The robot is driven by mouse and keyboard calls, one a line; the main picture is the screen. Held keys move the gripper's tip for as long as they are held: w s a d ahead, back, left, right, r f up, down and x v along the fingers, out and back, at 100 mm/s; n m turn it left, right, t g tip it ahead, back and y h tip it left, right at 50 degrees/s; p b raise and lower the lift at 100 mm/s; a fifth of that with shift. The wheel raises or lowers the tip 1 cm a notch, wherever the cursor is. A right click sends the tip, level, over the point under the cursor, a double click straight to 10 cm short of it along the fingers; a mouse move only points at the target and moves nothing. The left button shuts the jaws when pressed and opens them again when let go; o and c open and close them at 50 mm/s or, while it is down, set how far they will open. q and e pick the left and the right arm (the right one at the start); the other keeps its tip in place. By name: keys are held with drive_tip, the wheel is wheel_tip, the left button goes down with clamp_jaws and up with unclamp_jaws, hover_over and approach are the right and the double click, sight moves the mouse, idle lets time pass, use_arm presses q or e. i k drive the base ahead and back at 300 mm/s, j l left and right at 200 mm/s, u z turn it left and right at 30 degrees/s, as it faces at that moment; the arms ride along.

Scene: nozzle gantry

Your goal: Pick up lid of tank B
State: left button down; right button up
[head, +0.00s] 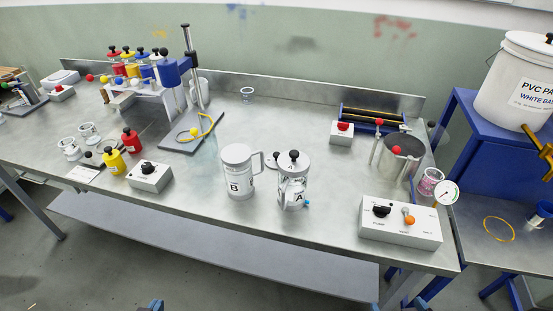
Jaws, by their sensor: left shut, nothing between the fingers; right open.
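Tank B (238,182), a white jug with a side handle and a letter B, stands upright at the table's middle; its top looks uncovered. A small round lid with a dark knob (272,160) lies on the table between and behind the two tanks, partly hidden by tank A. Tank A (292,186), clear with a black-knobbed lid, stands right of tank B. Only the blue fingertips of my grippers show at the bottom edge, well in front of and below the table. My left gripper (155,305) is shut and empty. My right gripper (398,306) is open and empty.
A white switch box (150,177) and yellow and red bottles stand left. A control box (400,222) stands at the front right, with a metal pot (401,163) behind it. A stand (190,135) with a yellow hose is behind left. The table front before the tanks is clear.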

sight(271, 160)
drive_tip(key=k+l+u, duration=0.1)
drive_tip(key=l+u, duration=0.3)
drive_tip(key=k+l+u, duration=0.1)
drive_tip(key=l+u, duration=0.25)
drive_tip(key=k+l+u, duration=0.15)
drive_tip(key=u, duration=0.25)
